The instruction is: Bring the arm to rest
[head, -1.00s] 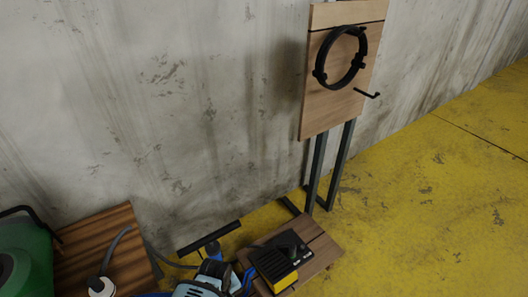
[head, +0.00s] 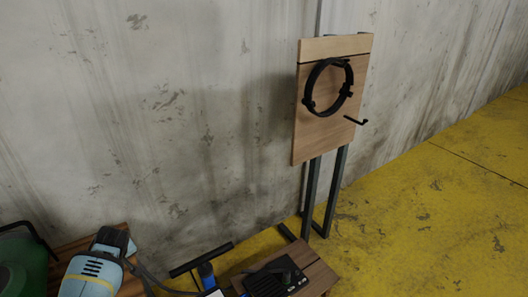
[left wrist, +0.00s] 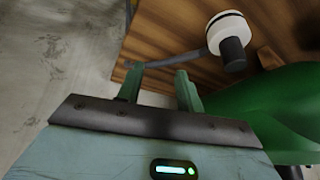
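My right gripper is in neither view.
A green object (head: 22,262) stands at the left edge, close to my left arm. A low wooden stand (head: 312,268) holds a black device (head: 270,281). An upright wooden board (head: 322,115) with a black ring (head: 328,87) and a hook stands by the wall. Yellow floor is clear at right.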

